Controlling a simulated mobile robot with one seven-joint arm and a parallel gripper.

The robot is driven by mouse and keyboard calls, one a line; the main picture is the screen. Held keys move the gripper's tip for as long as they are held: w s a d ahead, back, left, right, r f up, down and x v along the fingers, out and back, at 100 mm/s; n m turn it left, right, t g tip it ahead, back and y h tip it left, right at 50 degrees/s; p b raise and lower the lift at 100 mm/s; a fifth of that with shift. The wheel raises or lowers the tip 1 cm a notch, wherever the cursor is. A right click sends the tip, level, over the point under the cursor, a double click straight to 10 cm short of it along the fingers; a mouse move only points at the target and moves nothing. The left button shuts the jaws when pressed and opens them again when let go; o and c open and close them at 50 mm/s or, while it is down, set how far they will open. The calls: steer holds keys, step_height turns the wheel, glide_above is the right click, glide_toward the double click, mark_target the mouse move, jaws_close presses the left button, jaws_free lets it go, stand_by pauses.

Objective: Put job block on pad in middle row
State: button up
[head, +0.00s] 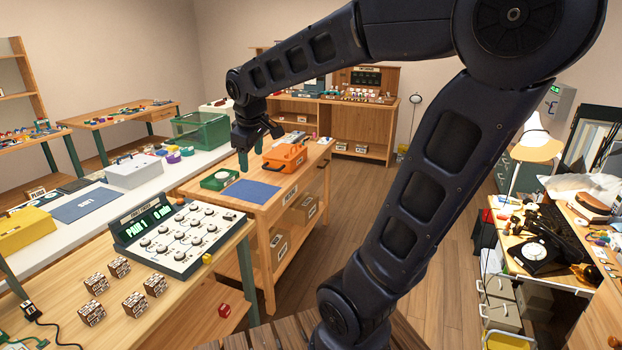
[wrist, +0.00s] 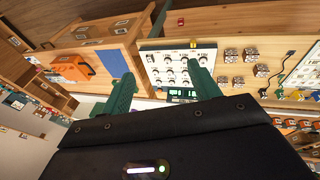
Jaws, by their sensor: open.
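Several small dark-brown blocks with white printed faces (head: 134,305) stand in a cluster on the wooden table at the lower left; they also show in the wrist view (wrist: 260,70). I cannot tell which one is the job block. A console (head: 181,262) behind them has rows of round dials and a green-lit display reading PAIR 1 and 0 min. I cannot tell which spot is the middle-row pad. My gripper (head: 256,162) is open and empty, with green fingers pointing down, above the farther workbench. In the wrist view, the console (wrist: 180,64) shows between the fingers (wrist: 165,88).
The workbench (head: 265,210) under my gripper bears a blue mat (head: 249,190), an orange case (head: 285,158) and a green item (head: 219,179). A small yellow block (head: 209,257) sits at the console's right edge. A black plug (head: 32,313) and cable lie left of the blocks.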

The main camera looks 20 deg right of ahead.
steer(key=s+d+f+m, duration=0.3)
steer(key=s+d+m, duration=0.6)
steer(key=s+d, duration=0.3)
steer(key=shift+s+f+m+t, duration=0.2)
steer(key=shift+s+m+t, duration=0.1)
steer(key=shift+s, duration=0.15)
